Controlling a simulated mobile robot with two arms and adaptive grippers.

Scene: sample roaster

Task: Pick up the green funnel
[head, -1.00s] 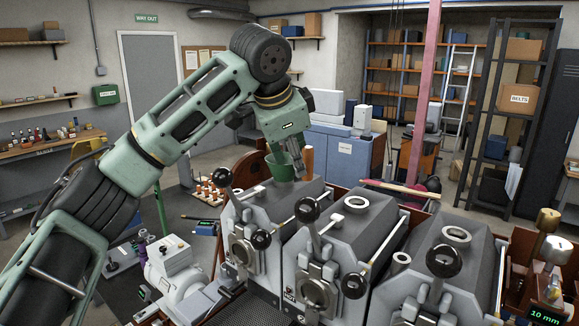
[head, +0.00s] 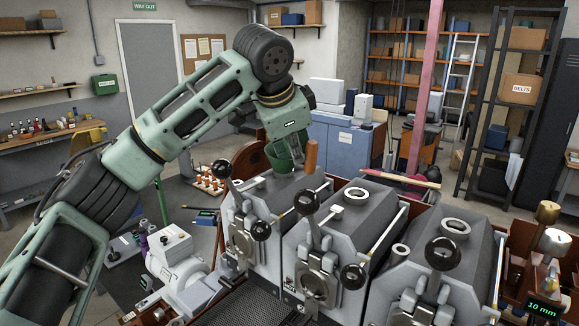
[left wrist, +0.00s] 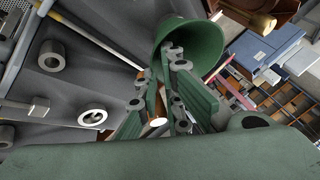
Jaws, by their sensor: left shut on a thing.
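The green funnel (head: 282,157) is at the top of the leftmost roaster (head: 272,190) in the head view. My left gripper (head: 298,143) reaches down to it from above and is shut on it. In the left wrist view the funnel (left wrist: 192,42) shows its wide mouth at the fingertips of my left gripper (left wrist: 172,58). The fingers hide part of the funnel, and its lower end is not clear. I cannot tell whether it touches the roaster. My right gripper is not in view.
More roasters with levers and black knobs (head: 443,253) stand close by on the right. An upright wooden handle (head: 311,156) is just right of the funnel. A grey machine (head: 172,262) stands at the lower left. Open floor lies behind.

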